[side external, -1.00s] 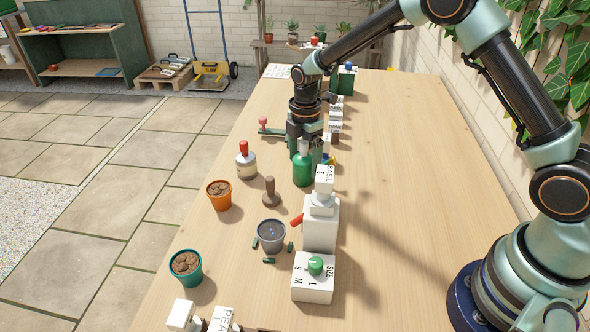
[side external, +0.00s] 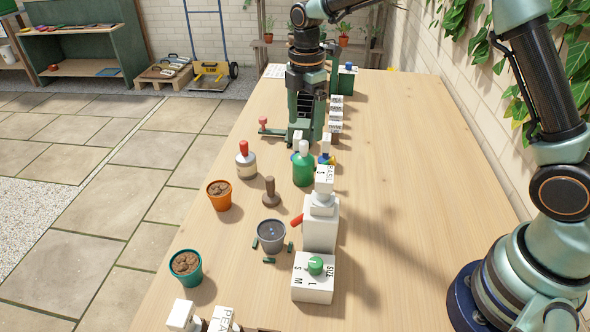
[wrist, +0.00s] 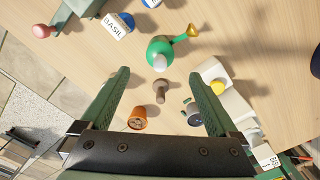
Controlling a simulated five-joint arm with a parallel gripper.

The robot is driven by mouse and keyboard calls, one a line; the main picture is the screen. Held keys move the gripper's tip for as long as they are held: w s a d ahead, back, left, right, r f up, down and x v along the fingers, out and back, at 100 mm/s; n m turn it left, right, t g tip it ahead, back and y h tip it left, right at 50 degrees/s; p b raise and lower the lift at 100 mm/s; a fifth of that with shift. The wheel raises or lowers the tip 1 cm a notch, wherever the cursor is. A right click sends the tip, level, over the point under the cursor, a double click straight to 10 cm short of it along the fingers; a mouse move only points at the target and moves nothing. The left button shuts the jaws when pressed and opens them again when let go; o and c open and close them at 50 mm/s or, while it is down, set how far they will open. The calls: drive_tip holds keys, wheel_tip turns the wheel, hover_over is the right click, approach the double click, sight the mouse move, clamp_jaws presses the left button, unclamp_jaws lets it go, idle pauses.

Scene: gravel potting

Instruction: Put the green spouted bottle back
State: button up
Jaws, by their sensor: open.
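The green spouted bottle (side external: 303,170), with a white top, stands upright on the table beyond the white dispenser. In the wrist view the green bottle (wrist: 158,49) shows from above with its brass spout pointing to the upper right. My gripper (side external: 306,140) is open and empty, above and just behind the bottle in the side view. In the wrist view the bottle lies beyond my spread fingertips (wrist: 163,80), not between them. In the side view its spout is mostly hidden.
A red-topped bottle (side external: 246,163), a brown tamper (side external: 270,192), an orange pot (side external: 219,195) and a grey pot (side external: 271,236) stand nearby. The white dispenser (side external: 320,225) and size box (side external: 314,277) stand nearer the camera. The table's right side is clear.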

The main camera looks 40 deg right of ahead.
drive_tip(key=shift+r, duration=0.75)
drive_tip(key=s+d+r+m+t, duration=0.3)
drive_tip(key=s+r+m, duration=0.5)
drive_tip(key=s+r, duration=0.1)
drive_tip(key=s+d+m+t, duration=0.2)
drive_tip(key=s+m, duration=0.8)
drive_tip(key=s, duration=0.1)
drive_tip(key=shift+t, duration=0.3)
